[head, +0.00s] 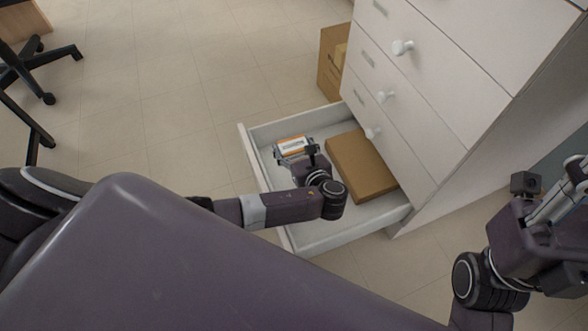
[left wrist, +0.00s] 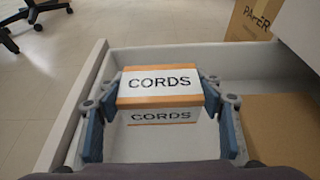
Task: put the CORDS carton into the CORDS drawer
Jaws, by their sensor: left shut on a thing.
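The CORDS carton (left wrist: 160,84) is a small orange box with a white label reading CORDS. It also shows in the head view (head: 291,145). My left gripper (left wrist: 158,100) is shut on it, with a blue-padded finger on each side. My left gripper in the head view (head: 297,155) holds the carton over the open bottom drawer (head: 325,242), inside its outline. I cannot tell whether the carton touches the drawer floor. The drawer is white; no label on its front can be read. My right gripper (head: 572,185) is at the right edge, partly cut off, its jaws unclear.
A flat brown box (head: 362,166) lies in the drawer, right of the carton. The white cabinet (head: 440,90) has several closed drawers above. A carton marked PAPER (left wrist: 252,22) stands on the floor behind the drawer. A wheeled chair (head: 35,70) is at the far left.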

